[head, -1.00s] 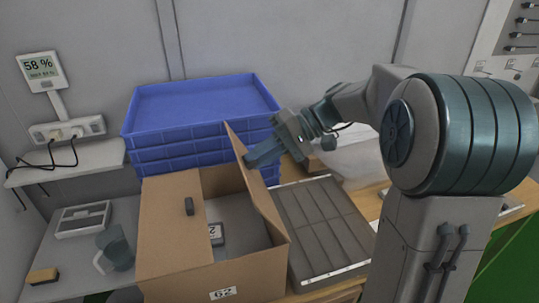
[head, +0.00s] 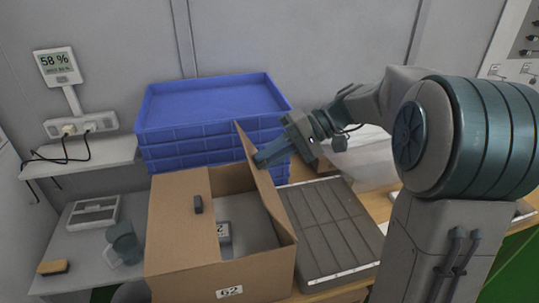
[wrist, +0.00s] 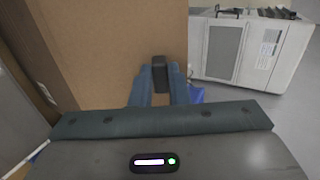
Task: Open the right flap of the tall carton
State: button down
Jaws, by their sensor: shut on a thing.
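The tall carton (head: 180,272) stands open-topped on the bench in the head view, with a "62" label on its front. Its left flap (head: 178,215) lies flat over the left part of the top and has a small dark handle (head: 198,204). The right flap (head: 263,185) stands raised and steeply tilted; it also shows as a broad brown panel in the wrist view (wrist: 105,50). My gripper (head: 260,161) is at the outer right side of this flap, near its far top end. In the wrist view its blue fingers are shut on the flap's dark handle (wrist: 159,74).
Stacked blue trays (head: 210,105) stand behind the carton. A grey ribbed panel (head: 332,228) lies close on its right. A labelled grey object (head: 224,232) is inside. A jug (head: 123,243) and a yellow block (head: 53,267) are at the left.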

jog(key=c, duration=1.4)
grip_release()
jog(key=v, duration=1.4)
jog(key=shift+s+b, duration=0.1)
jog(key=shift+b, duration=0.2)
